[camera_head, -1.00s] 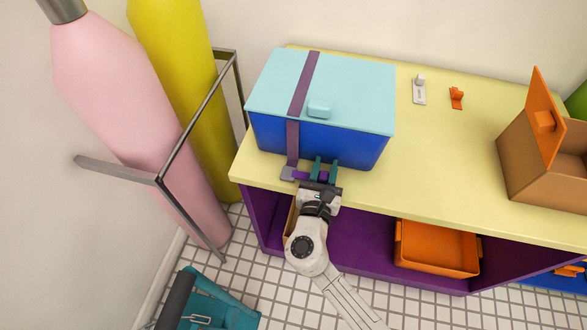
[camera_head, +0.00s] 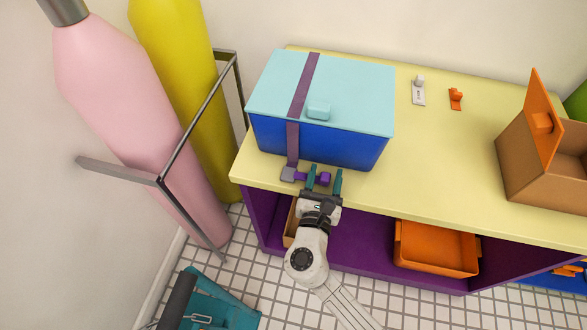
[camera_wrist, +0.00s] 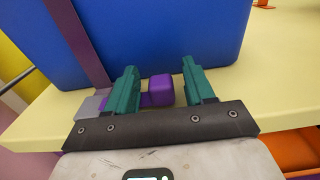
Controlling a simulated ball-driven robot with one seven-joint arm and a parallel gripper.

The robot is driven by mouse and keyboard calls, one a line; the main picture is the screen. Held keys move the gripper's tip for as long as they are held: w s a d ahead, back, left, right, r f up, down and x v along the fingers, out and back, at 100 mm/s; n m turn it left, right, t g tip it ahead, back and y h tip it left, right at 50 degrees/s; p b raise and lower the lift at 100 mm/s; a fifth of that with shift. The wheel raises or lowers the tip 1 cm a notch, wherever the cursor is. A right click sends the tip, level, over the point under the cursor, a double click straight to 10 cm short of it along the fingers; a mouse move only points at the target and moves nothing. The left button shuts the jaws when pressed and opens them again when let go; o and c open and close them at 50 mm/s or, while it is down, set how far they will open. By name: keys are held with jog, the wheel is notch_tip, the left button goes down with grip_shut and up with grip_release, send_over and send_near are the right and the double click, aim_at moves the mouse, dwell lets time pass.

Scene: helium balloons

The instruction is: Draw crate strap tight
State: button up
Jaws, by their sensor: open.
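The crate (camera_head: 322,142) is blue with a light blue lid (camera_head: 350,90) and stands on the left end of the yellow counter. A purple strap (camera_head: 303,85) runs over the lid and down the front to a grey buckle (camera_head: 288,174). A purple pull tab (camera_head: 325,179) sticks out to the right of the buckle; it also shows in the wrist view (camera_wrist: 161,90). My gripper (camera_head: 325,176) is open at the crate's front. In the wrist view the tab's end block lies between the teal fingers (camera_wrist: 164,88), with a gap to the right finger.
A brown box with an orange flap (camera_head: 541,115) stands at right on the counter (camera_head: 430,160). A white switch (camera_head: 418,92) and an orange clip (camera_head: 456,98) lie behind. Gas cylinders (camera_head: 135,120) in a grey rack are at left. An orange tray (camera_head: 437,250) sits below.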

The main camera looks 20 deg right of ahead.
jog(key=p+v, duration=0.2)
jog(key=v, duration=0.6)
jog(key=shift+s+a, duration=0.2)
jog(key=shift+s, duration=0.1)
dwell(0.4)
dwell(0.8)
